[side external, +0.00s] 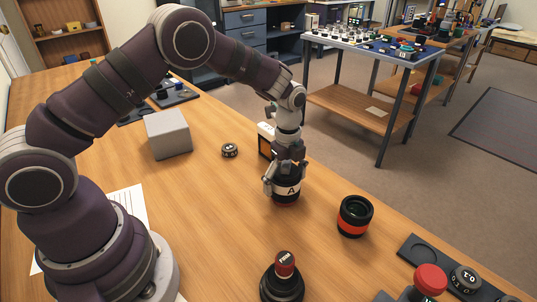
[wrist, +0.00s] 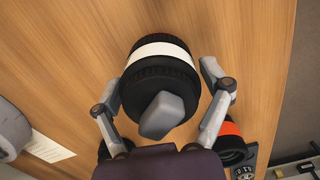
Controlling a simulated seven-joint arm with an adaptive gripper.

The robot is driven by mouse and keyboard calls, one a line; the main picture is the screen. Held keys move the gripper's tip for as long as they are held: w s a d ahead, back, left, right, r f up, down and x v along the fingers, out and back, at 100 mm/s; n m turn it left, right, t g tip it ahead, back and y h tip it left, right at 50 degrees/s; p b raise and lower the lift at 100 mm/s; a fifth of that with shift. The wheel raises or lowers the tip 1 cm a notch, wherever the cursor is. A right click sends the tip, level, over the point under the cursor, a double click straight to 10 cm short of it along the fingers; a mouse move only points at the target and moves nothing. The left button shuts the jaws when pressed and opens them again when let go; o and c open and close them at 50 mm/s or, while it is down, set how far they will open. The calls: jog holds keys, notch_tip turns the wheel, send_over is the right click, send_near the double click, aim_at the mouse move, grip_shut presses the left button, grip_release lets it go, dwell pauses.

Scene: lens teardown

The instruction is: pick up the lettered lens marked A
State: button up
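The lens marked A (side external: 287,190) is black with a white lettered band and a red ring at its base. It stands upright on the wooden table. My gripper (side external: 286,178) is over it, pointing down, with a finger on either side of its upper part. In the wrist view the lens (wrist: 160,50) shows its white band and ribbed black body between the fingers of my gripper (wrist: 160,85). The fingers are spread; a gap shows on the right, and contact on the left is unclear. A grey piece hides part of the lens.
A black lens with an orange-red band (side external: 355,216) stands to the right. A red-topped black piece (side external: 284,275) is in front. A dark tray (side external: 425,254) lies at the right edge. A grey block (side external: 168,135) and a small dark knob (side external: 230,150) are behind left.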

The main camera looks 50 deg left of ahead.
jog(key=c, duration=0.8)
jog(key=shift+r, duration=0.1)
